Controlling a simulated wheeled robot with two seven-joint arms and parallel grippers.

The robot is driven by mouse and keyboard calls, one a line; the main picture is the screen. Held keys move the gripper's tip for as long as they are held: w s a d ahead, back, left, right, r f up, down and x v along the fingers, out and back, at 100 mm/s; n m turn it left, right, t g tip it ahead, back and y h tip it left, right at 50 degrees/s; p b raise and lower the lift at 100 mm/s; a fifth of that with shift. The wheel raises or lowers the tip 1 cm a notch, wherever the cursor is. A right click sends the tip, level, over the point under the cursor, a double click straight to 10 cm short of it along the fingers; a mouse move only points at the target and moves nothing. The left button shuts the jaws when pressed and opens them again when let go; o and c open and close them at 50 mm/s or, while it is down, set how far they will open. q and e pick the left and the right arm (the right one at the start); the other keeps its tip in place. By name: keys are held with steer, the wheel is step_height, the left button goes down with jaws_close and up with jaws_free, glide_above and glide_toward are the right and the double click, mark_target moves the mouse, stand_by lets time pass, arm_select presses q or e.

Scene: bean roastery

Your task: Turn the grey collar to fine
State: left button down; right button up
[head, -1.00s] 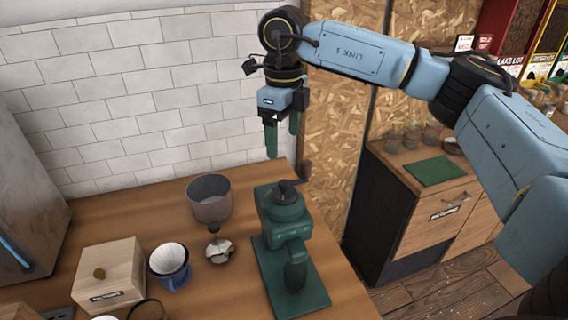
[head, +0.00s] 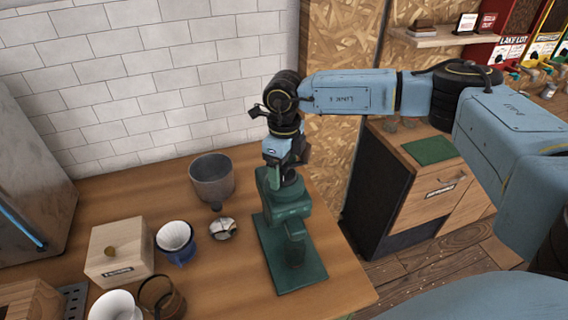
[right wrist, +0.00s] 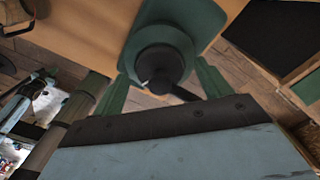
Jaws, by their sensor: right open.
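The green hand grinder (head: 292,228) stands upright on its green base near the right end of the wooden counter. My right gripper (head: 282,172) points down over its top, with the jaws open. In the right wrist view its two green fingers (right wrist: 163,82) stand either side of the grinder's dark grey round top (right wrist: 160,60), which I take for the collar. A small white mark shows on it and a dark crank arm reaches toward the lower right. I cannot tell whether the fingers touch it. The grind setting is not readable. My left gripper is not in view.
A grey hopper-like cup (head: 212,178) stands left of the grinder, with a small metal piece (head: 223,229) near it. Further left are a white-lined blue dripper (head: 174,243) and a wooden box (head: 118,254). A tiled wall (head: 150,75) rises behind. The counter's front right is clear.

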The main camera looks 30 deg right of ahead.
steer(key=shift+f, duration=0.1)
steer(key=c, duration=1)
steer(key=shift+m+b, duration=0.3)
steer(key=shift+m, duration=0.5)
steer(key=o, duration=1)
